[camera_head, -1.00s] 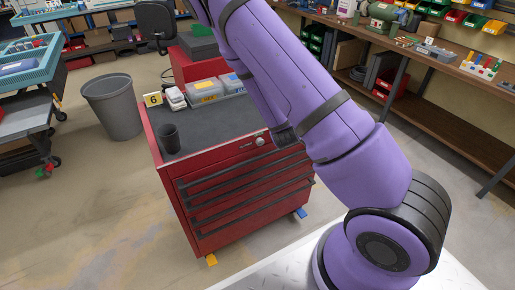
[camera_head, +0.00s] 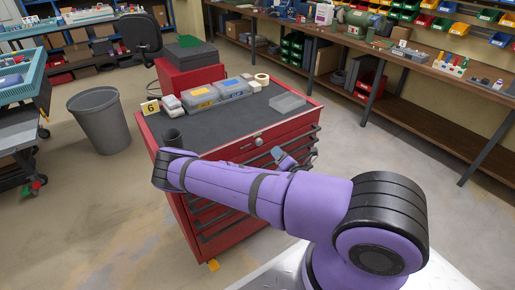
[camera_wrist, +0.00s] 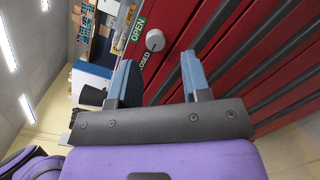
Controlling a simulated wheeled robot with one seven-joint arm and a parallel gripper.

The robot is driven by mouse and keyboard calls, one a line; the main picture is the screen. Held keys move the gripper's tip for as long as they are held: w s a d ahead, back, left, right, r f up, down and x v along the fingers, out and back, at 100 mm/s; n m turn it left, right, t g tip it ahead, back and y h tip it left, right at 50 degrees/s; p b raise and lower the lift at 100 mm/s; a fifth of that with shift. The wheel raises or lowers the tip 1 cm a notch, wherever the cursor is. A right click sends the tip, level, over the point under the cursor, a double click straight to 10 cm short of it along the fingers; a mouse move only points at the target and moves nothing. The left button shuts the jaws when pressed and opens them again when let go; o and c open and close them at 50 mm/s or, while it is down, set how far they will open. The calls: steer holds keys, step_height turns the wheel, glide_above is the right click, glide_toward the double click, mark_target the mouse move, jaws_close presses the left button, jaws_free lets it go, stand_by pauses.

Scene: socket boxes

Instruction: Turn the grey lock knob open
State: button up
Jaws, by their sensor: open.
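The grey lock knob (camera_head: 258,141) sits on the top front edge of the red tool cabinet (camera_head: 228,214). In the wrist view the round knob (camera_wrist: 155,40) stands out from the red front, with a green OPEN label (camera_wrist: 138,27) and a dark CLOSED label (camera_wrist: 144,61) beside it. A pale line shows on the knob's face. My gripper (camera_wrist: 158,72) is open with blue-grey fingers and nothing between them. The knob lies ahead of the fingertips, apart from them. In the head view my gripper (camera_head: 297,155) is small, in front of the cabinet, right of and below the knob.
A grey bin (camera_head: 101,121) stands left. Drawer handles project below the knob. Floor right of the cabinet is clear.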

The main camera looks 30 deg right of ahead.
mark_target(260, 143)
steer(key=w+n, duration=0.1)
steer(key=w, duration=0.2)
steer(key=w+a+n+y, duration=0.1)
steer(key=w, duration=0.2)
steer(key=w+a+y, duration=0.1)
steer(key=w, duration=0.2)
steer(key=shift+w+f+n, duration=0.25)
steer(key=shift+f+n, duration=0.15)
steer(key=c, duration=0.7)
